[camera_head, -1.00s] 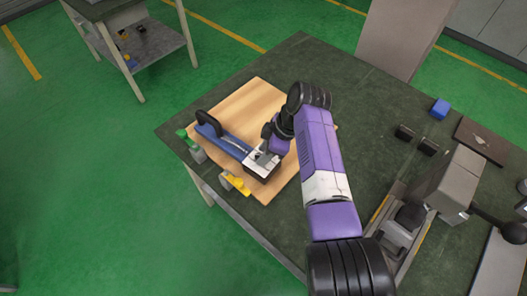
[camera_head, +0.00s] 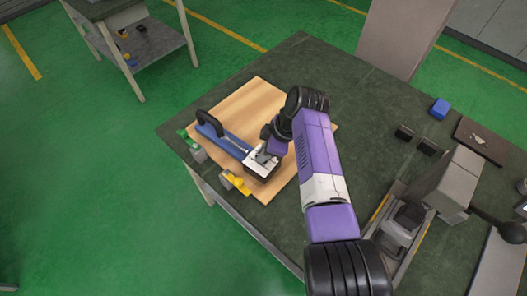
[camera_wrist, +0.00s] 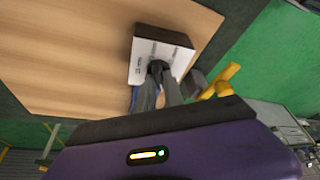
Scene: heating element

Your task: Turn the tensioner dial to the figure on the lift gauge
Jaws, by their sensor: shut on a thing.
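A blue tool (camera_head: 228,141) with a black loop handle lies on the wooden board. Its near end is a block with a white marked face (camera_head: 252,163), which also shows in the wrist view (camera_wrist: 142,70). My gripper (camera_wrist: 157,68) is shut on a small dark dial at this white face; the fingers hide most of the dial. In the head view my gripper (camera_head: 262,153) stands over the block. The printing on the face is too small to read, and I cannot make out a figure on a lift gauge.
The wooden board (camera_head: 258,98) lies on a dark green workbench (camera_head: 312,70). Yellow (camera_head: 236,183) and green (camera_head: 184,135) clamp-like parts sit at its left edge.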

